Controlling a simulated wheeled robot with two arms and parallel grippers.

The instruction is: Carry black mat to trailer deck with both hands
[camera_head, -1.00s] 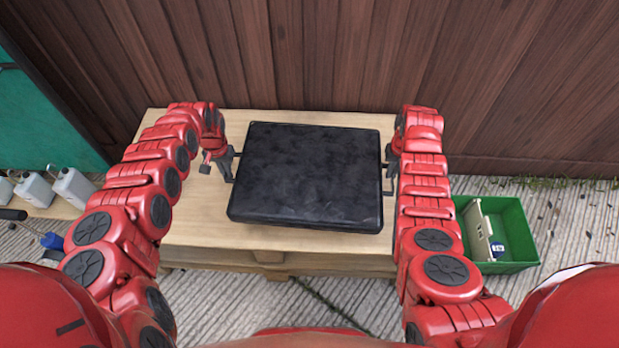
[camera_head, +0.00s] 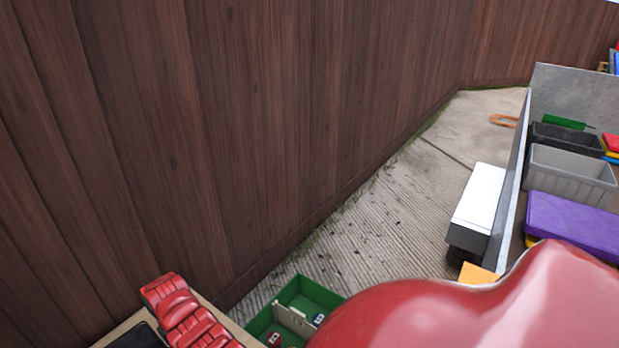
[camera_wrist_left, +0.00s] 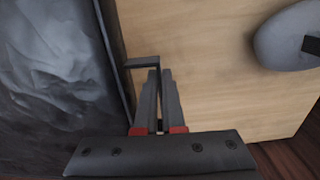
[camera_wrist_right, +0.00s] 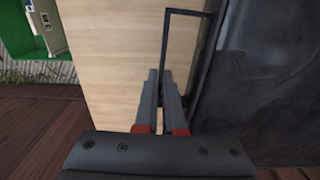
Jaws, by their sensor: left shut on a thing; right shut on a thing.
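The black mat (camera_head: 138,338) barely shows at the bottom left of the head view, beside my right arm. It fills the left side of the left wrist view (camera_wrist_left: 50,85) and the right side of the right wrist view (camera_wrist_right: 268,80). My left gripper (camera_wrist_left: 161,72) is shut on a thin dark handle at the mat's edge. My right gripper (camera_wrist_right: 162,74) is shut on the handle at the opposite edge. Whether the mat touches the wooden table cannot be told. The trailer (camera_head: 518,165), with grey side walls, stands at the right of the head view; its deck is largely covered.
A green bin (camera_head: 302,290) stands on the ground by the table. A wooden fence (camera_head: 250,120) runs behind. Open concrete (camera_head: 400,215) lies between bin and trailer.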

